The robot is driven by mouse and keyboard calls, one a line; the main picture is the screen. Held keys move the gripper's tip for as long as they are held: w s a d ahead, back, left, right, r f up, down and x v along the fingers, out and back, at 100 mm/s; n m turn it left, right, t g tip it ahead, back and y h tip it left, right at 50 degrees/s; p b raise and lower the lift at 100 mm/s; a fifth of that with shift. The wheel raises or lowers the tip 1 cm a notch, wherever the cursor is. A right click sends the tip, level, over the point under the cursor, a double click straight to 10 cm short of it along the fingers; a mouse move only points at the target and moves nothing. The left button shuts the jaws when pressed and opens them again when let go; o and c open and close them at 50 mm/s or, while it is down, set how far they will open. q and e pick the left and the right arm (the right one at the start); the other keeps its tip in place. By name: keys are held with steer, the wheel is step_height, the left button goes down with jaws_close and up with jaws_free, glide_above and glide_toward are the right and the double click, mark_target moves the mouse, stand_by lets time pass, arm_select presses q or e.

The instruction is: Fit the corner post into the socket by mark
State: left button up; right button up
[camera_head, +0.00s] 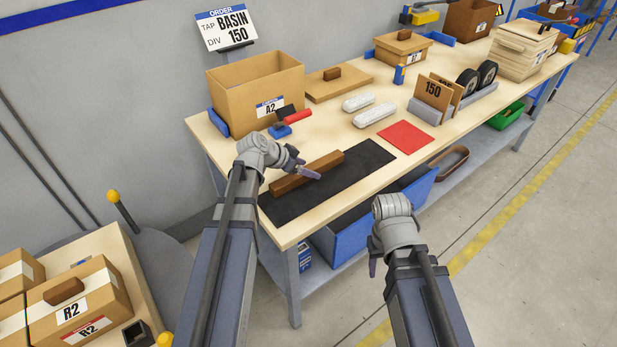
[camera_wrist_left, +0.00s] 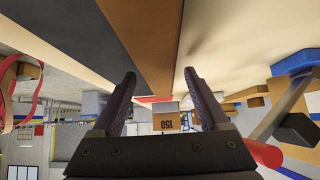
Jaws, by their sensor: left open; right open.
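A long brown wooden bar (camera_head: 326,163), which looks like the corner post, lies on a black mat (camera_head: 350,182) on the table. I cannot pick out the marked socket for certain.
A large open carton (camera_head: 255,88), a red-handled tool (camera_head: 296,117), white rolls (camera_head: 374,115) and a red square (camera_head: 405,137) lie around the mat. A dark square-holed block (camera_head: 137,334) stands by the R2 boxes (camera_head: 80,300) at lower left. The mat's right part is clear.

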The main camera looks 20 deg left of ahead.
arm_select(q)
steer(key=shift+w+d+f, duration=0.3)
steer(key=shift+w+f, duration=0.1)
steer(key=shift+f, duration=0.15)
steer(key=shift+r, duration=0.1)
steer(key=shift+c, duration=0.2)
jaws_close()
